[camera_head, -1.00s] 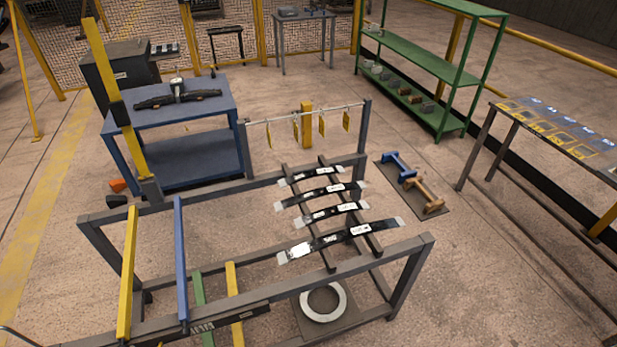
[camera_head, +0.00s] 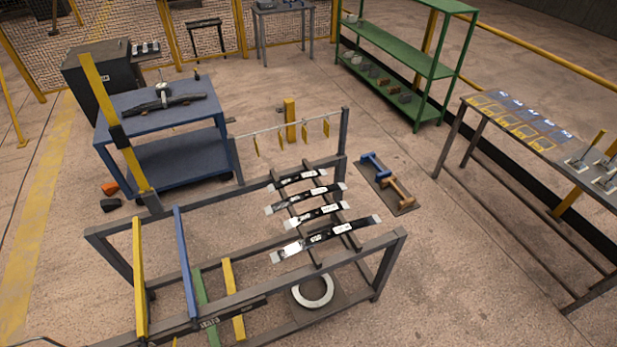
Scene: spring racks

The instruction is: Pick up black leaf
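Several black leaves with pale ends and white labels lie across two dark rails on the right part of a grey metal rack. The nearest black leaf (camera_head: 325,237) is the longest. Behind it lie a second leaf (camera_head: 316,214), a third leaf (camera_head: 305,197) and the farthest leaf (camera_head: 297,179). They lie apart from each other, roughly parallel. Another dark leaf assembly (camera_head: 165,104) rests on the blue cart. Neither of my grippers is in view, and nothing touches the leaves.
The grey rack (camera_head: 365,247) has yellow, blue and green bars on its left. A blue cart (camera_head: 190,119) stands behind it, a green shelf (camera_head: 408,55) at the back right and a table (camera_head: 470,135) at right. A mat with blue and orange stands (camera_head: 397,190) lies on the floor.

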